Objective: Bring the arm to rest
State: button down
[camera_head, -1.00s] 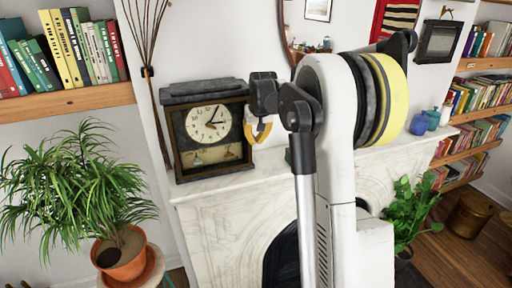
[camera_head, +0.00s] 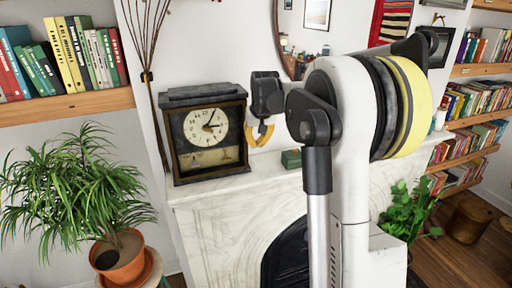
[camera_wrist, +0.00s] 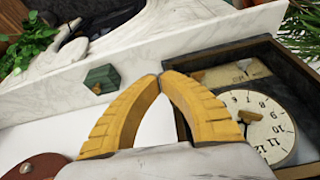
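My gripper (camera_head: 259,138) hangs from my raised arm, above the mantel and just right of the clock (camera_head: 207,130) in the head view. In the wrist view its two yellow fingers (camera_wrist: 161,77) curve together and meet at the tips. Nothing is held between them. The clock face (camera_wrist: 262,122) lies to the right of the fingers there. I cannot tell the exact gap between gripper and clock.
A small green box (camera_head: 291,159) sits on the marble mantel (camera_head: 240,185), also left of the fingers in the wrist view (camera_wrist: 101,79). A potted plant (camera_head: 122,258) stands at left. Bookshelves (camera_head: 70,104) flank the fireplace. A brown round object (camera_wrist: 32,168) shows at lower left.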

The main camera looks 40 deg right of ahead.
jog(key=w+d+v, duration=0.1)
jog(key=v, duration=0.6)
jog(key=s+a+f+n+t+b, duration=0.1)
jog(key=s+a+f+b, duration=0.5)
jog(key=a+f+b, duration=0.3)
jog(key=s+a+f+n+b, duration=0.1)
jog(key=s+a+f+b, duration=0.5)
jog(key=a+f+b, duration=0.25)
jog(key=s+a+f+b, duration=0.3)
jog(key=s+f+b, duration=0.1)
jog(key=f, duration=0.3)
jog(key=s+a+f+n+t+y+b, duration=0.1)
jog(key=s+a+f+b, duration=0.3)
jog(key=f, duration=0.4)
jog(key=s+a+f+n+t+b, duration=0.1)
jog(key=s+a+f+b, duration=0.3)
jog(key=f, duration=0.4)
jog(key=s+b, duration=0.1)
jog(key=s, duration=0.1)
jog(key=shift+s+f+y+b, duration=0.15)
jog(key=shift+s+y+b, duration=0.15)
jog(key=shift+s+b, duration=0.1)
